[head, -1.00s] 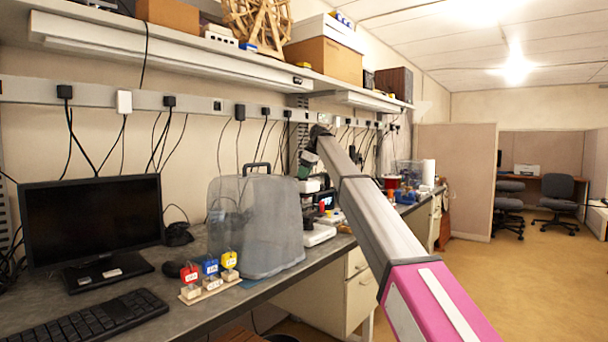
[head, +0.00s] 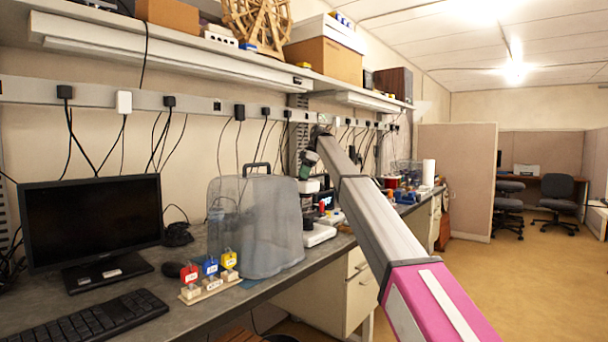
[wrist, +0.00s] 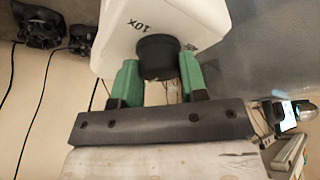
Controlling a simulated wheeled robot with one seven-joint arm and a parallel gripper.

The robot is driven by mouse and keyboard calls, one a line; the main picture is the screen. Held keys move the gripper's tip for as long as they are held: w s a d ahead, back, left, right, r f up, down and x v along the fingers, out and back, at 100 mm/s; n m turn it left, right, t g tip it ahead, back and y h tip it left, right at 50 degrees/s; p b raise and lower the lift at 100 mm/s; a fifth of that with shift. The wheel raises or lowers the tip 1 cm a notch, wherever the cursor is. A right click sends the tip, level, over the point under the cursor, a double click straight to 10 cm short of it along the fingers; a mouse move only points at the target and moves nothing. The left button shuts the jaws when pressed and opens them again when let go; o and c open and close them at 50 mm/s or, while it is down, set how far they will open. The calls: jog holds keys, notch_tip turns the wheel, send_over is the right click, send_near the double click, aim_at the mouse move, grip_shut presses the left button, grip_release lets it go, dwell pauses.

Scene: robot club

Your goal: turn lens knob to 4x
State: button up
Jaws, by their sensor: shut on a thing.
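The lens knob (wrist: 158,50) is a dark round knob on a white housing (wrist: 112,28). A "10X" mark, upside down in the wrist view, is printed to its left. Part of another mark shows at its right, too cut off to read. My gripper (wrist: 159,66) has its green fingers on both sides of the knob and is shut on it. In the head view my gripper (head: 308,160) shows small beyond the clear plastic cover, above a white device (head: 319,234). The knob cannot be made out there. No pointer on the knob is clear.
The grey plastic cover (head: 254,228) stands on the bench left of my arm. A small stand with red, blue and yellow tags (head: 211,268), a monitor (head: 92,220) and a keyboard (head: 88,322) are farther left. A shelf (head: 180,52) runs above. The floor at right is open.

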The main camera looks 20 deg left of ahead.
jog(key=o, duration=0.9)
jog(key=shift+r, duration=0.1)
jog(key=v, duration=1)
jog(key=shift+r, duration=0.3)
jog(key=shift+w+d, duration=0.1)
